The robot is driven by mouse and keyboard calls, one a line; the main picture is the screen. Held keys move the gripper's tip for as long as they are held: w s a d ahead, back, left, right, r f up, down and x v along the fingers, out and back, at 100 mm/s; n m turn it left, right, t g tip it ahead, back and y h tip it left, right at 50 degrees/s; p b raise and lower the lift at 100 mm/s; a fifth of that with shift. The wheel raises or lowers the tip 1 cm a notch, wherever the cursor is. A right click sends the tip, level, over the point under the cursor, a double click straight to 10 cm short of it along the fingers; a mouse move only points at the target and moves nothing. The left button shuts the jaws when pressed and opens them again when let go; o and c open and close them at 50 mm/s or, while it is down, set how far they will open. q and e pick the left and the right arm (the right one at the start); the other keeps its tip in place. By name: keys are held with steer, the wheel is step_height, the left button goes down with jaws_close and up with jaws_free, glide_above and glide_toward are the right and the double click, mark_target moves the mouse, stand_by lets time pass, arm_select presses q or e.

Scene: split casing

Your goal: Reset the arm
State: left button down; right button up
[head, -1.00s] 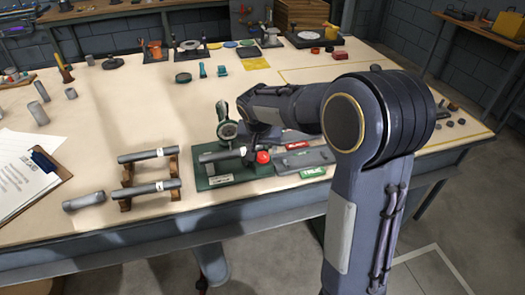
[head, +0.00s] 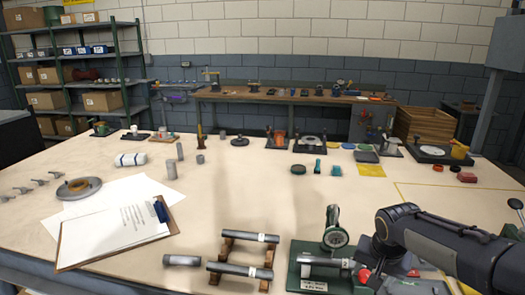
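My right arm comes in from the lower right. Its hand end (head: 378,250) is just right of the dial gauge fixture, close to the red knob (head: 363,275); I cannot make out its fingers. The fixture has a green base (head: 303,251), a round dial gauge (head: 335,236) on a post and a grey cylinder (head: 322,261) lying across it. Part of the grey tray (head: 415,287) right of the fixture is hidden by my arm. My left gripper is out of view.
Two grey cylinders (head: 250,237) lie on a wooden rack (head: 227,248), with another loose cylinder (head: 182,260) to its left. A clipboard with papers (head: 115,232) lies at the left. Small tools and parts stand along the back. The table's middle is clear.

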steer(key=s+a+r+n+t+y+p, duration=0.1)
steer(key=s+a, duration=0.3)
steer(key=s, duration=0.7)
steer(key=s+a+r+n+t+y, duration=0.1)
steer(key=s+a+n+y, duration=0.2)
steer(key=s, duration=0.9)
steer(key=shift+a+r+n+y+p, duration=0.25)
steer(key=shift+a+n+y+p, duration=0.15)
steer(key=shift+a+n, duration=0.35)
steer(key=shift+s+a, duration=0.1)
steer(key=shift+c, duration=0.4)
